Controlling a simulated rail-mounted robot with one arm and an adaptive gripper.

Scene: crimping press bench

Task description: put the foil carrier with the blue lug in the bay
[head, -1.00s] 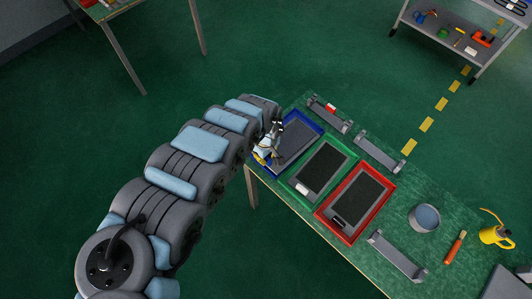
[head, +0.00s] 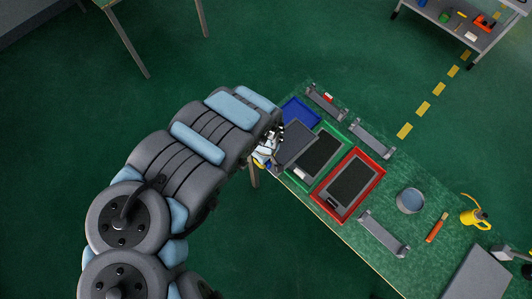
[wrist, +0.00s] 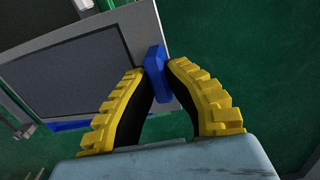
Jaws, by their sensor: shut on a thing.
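My gripper (wrist: 157,72) is shut on the blue lug (wrist: 154,60), at the edge of a flat foil carrier with a pale grey frame (wrist: 120,22) and a dark panel. In the head view this carrier (head: 296,143) hangs tilted above the bench, partly over the blue tray (head: 296,108) and the green tray's edge. The lug is hidden by my gripper there. A carrier with a white lug (head: 300,174) lies in the green tray (head: 339,127). A carrier with a black lug (head: 332,203) lies in the red tray (head: 383,171). I cannot tell which place is the bay.
Grey brackets stand behind the trays (head: 372,139) and in front of them (head: 383,235); the far one carries a red piece (head: 329,97). A round tin (head: 410,201), an orange-handled tool (head: 436,228) and a yellow oil can (head: 475,216) occupy the right side.

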